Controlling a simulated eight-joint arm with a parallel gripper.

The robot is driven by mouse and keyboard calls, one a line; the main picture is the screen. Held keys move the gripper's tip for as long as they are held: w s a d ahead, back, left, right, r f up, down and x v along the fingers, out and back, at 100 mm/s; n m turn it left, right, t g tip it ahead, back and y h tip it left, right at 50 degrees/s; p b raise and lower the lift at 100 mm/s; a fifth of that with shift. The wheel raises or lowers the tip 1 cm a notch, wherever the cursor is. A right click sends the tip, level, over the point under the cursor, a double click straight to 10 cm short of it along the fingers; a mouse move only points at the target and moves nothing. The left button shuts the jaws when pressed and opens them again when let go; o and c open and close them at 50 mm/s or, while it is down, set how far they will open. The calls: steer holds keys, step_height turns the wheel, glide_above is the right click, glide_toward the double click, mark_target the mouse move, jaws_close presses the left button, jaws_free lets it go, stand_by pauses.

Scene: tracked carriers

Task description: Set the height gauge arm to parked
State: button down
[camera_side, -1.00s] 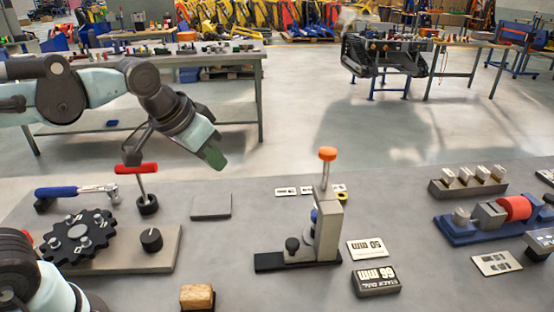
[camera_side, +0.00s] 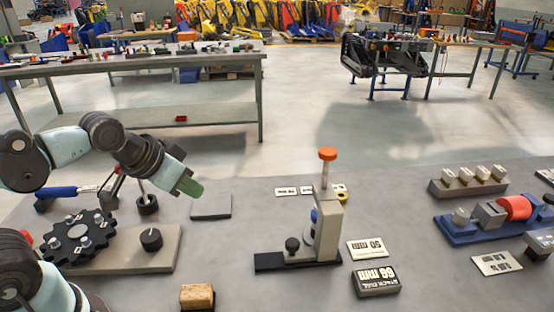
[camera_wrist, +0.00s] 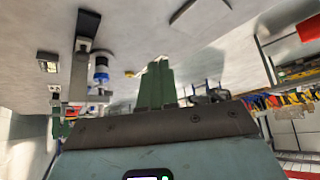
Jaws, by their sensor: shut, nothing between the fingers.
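The height gauge (camera_side: 327,225) stands upright on a dark base plate on the grey bench. Its thin rod rises from the top and ends in an orange knob (camera_side: 327,154). A blue part and a black knob (camera_side: 292,244) show on its left side. In the wrist view, a grey upright with a blue and white part, probably the gauge (camera_wrist: 82,68), shows at left. My gripper (camera_side: 188,187) has green fingers, which also show in the wrist view (camera_wrist: 156,85). The fingers are together and empty, left of the gauge and apart from it, above the bench.
A marked plate (camera_side: 367,249) and a dark marked block (camera_side: 375,280) lie right of the gauge. A black toothed wheel (camera_side: 78,238) and a knob (camera_side: 151,239) sit on a plate at left. A blue fixture (camera_side: 487,222) stands at right.

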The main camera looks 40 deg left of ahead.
steer(key=c, duration=1.8)
jaws_free()
steer(key=shift+o, duration=2.3)
steer(key=shift+w+d+r+m, duration=0.2)
steer(key=shift+w+d+m, duration=0.05)
steer(key=shift+m, duration=0.15)
steer(key=o, duration=0.5)
steer(key=w+d+m+g, duration=0.1)
steer(key=m, duration=0.1)
steer(key=w+d+r+m+g+h, duration=0.1)
steer(key=d+m, duration=0.1)
steer(key=w+d+m+g+h, duration=0.1)
steer(key=w+m, duration=0.1)
steer(key=shift+d+r+m, duration=0.2)
steer(key=shift+r+m, duration=0.2)
steer(key=m+g+h, duration=0.2)
steer(key=m+g, duration=0.2)
steer(key=m, duration=0.6)
glide_toward(292, 242)
steer(key=x, duration=0.8)
steer(key=shift+f, duration=0.2)
steer(key=shift+h, duration=0.3)
jaws_close()
